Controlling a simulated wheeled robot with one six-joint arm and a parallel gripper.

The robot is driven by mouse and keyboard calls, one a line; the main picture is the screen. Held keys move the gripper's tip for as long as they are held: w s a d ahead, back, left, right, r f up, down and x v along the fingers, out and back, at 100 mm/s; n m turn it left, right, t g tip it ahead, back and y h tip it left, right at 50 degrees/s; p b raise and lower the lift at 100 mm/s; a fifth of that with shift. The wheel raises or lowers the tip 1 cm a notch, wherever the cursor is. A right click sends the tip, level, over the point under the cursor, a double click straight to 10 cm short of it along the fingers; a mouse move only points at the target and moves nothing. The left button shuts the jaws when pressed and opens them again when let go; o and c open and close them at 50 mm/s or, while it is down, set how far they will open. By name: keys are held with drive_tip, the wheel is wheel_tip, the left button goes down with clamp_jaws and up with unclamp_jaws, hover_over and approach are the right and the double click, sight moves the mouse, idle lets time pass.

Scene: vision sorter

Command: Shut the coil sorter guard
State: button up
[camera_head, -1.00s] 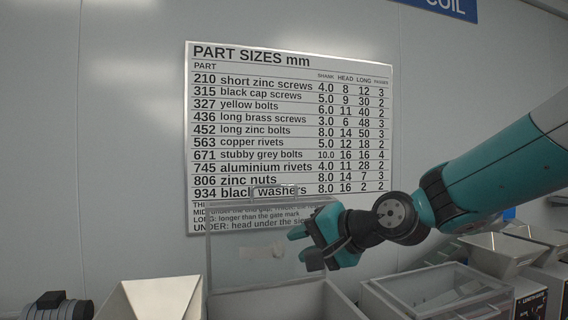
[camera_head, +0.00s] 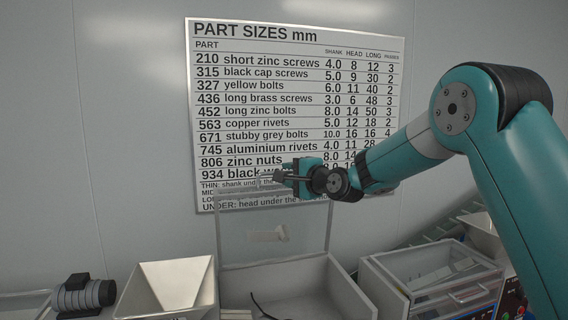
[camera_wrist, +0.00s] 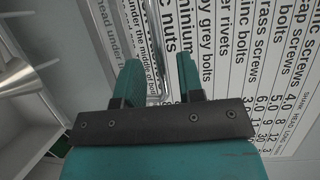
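The guard (camera_head: 300,228) is a clear, framed lid standing raised above the open, light-grey box of the sorter (camera_head: 340,290). A pale label is on the guard. My gripper (camera_head: 284,176) is at the guard's top edge, by its handle, which my gripper partly hides in the head view. In the wrist view my gripper (camera_wrist: 160,75) has its two teal fingers apart. A shiny metal bar, apparently the handle (camera_wrist: 154,50), runs between or just beyond them. I cannot tell whether either finger touches it.
A part sizes chart (camera_head: 290,110) hangs on the wall close behind the guard. A white hopper (camera_head: 170,287) and a dark motor (camera_head: 85,295) stand to the left. Another clear-lidded box (camera_head: 430,280), its lid down, stands to the right, with a further hopper (camera_head: 482,232) behind.

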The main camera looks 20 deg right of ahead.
drive_tip(key=shift+p+x, duration=0.5)
drive_tip(key=shift+x, duration=1.05)
drive_tip(key=shift+c, duration=0.2)
clamp_jaws()
